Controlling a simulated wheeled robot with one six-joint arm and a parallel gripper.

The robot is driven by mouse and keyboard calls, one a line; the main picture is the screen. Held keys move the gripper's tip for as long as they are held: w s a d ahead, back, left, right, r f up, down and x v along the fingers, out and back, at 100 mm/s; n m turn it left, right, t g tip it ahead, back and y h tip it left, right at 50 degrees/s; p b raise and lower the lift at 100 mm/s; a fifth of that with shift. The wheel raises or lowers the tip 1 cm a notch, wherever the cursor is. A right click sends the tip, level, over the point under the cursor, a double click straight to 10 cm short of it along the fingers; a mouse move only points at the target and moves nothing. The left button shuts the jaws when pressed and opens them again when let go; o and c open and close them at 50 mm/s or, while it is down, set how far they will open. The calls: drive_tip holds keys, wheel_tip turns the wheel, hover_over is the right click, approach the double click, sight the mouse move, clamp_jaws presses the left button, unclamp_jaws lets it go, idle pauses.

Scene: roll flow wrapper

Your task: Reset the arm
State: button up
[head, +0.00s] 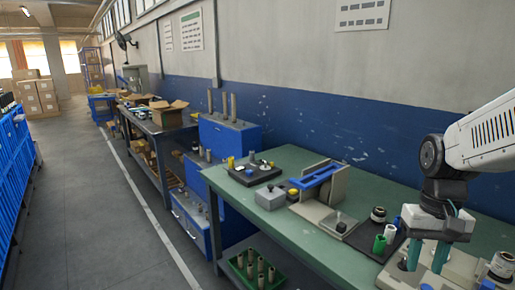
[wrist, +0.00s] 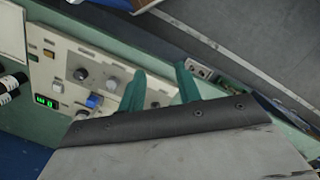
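My arm (head: 485,135) reaches in from the right in the head view, with the wrist bent down. My gripper (head: 426,262) hangs over the near right end of the green bench (head: 285,225), above a light control panel. Its two teal fingers are apart, with nothing seen between them. The wrist view also shows my gripper (wrist: 160,85) open, with the control panel (wrist: 75,65) behind it, bearing knobs, a blue knob and a green display. I cannot tell how far the fingertips are from the panel.
Small rolls and cups, including a green cup (head: 380,244), stand on a dark mat close left of my gripper. A blue-topped machine (head: 316,174), a grey box (head: 270,197) and a black tray (head: 250,177) stand farther along. The aisle floor (head: 95,220) at left is clear.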

drive_tip(key=s+a+r+n+t, duration=0.1)
drive_tip(key=s+a+r, duration=0.2)
drive_tip(key=s, duration=0.3)
drive_tip(key=s+a+r+n+t, duration=0.1)
drive_tip(key=s+a+r+t, duration=0.1)
drive_tip(key=s+a+r, duration=0.1)
drive_tip(key=shift+s+a+n, duration=0.3)
drive_tip(key=shift+s+a, duration=0.25)
drive_tip(key=shift+s, duration=0.8)
